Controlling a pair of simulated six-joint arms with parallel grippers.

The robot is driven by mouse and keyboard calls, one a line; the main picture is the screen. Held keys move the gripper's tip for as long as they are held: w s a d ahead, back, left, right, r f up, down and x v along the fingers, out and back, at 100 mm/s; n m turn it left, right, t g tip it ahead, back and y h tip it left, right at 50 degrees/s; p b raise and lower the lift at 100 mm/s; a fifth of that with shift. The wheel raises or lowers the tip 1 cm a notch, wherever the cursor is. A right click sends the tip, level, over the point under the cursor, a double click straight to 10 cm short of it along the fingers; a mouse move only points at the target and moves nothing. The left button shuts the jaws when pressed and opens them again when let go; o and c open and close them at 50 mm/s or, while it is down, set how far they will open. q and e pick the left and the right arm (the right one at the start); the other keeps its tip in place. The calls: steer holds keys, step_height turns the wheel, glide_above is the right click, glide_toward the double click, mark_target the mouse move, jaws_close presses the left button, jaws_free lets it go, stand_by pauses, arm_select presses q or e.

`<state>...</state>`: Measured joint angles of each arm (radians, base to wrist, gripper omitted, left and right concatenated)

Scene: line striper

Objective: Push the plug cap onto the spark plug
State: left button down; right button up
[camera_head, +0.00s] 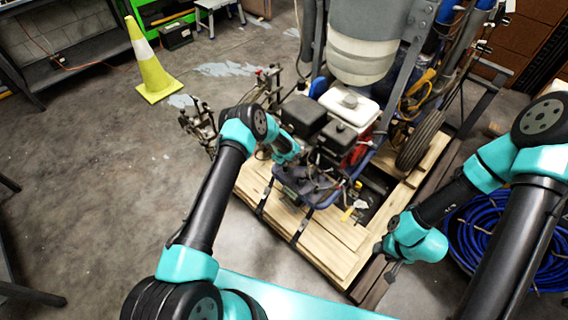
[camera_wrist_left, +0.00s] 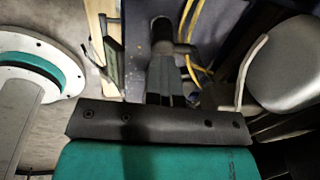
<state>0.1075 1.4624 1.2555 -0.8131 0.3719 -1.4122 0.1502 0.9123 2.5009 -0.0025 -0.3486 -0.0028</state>
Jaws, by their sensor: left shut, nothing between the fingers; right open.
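My left gripper (camera_wrist_left: 172,82) is shut and empty in the left wrist view. Its dark fingers point at a black, rounded, cap-like part (camera_wrist_left: 162,32), which looks like the plug cap; I cannot tell whether they touch. Whether it sits on the spark plug is hidden. In the head view my left arm reaches over the engine (camera_head: 345,138) of the line striper, and its gripper blends into dark parts at the engine's front. The plug and cap are too small to tell there. My right gripper (camera_head: 392,270) is open, low by the pallet's right edge, away from the engine.
The striper stands on a wooden pallet (camera_head: 325,238) with dark straps. Yellow cables (camera_wrist_left: 188,22) run close beside the cap-like part. A blue hose coil (camera_head: 470,235) lies at the right. A yellow-green cone (camera_head: 150,75) stands at the left, with open floor in front of it.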

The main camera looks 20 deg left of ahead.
arm_select(q)
steer(key=c, duration=1.1)
jaws_free()
steer(key=shift+o, duration=0.2)
steer(key=shift+r, duration=0.1)
step_height(320, 180, up, 7)
steer(key=shift+s+a, duration=0.2)
steer(key=shift+s, duration=0.2)
stand_by(0.3)
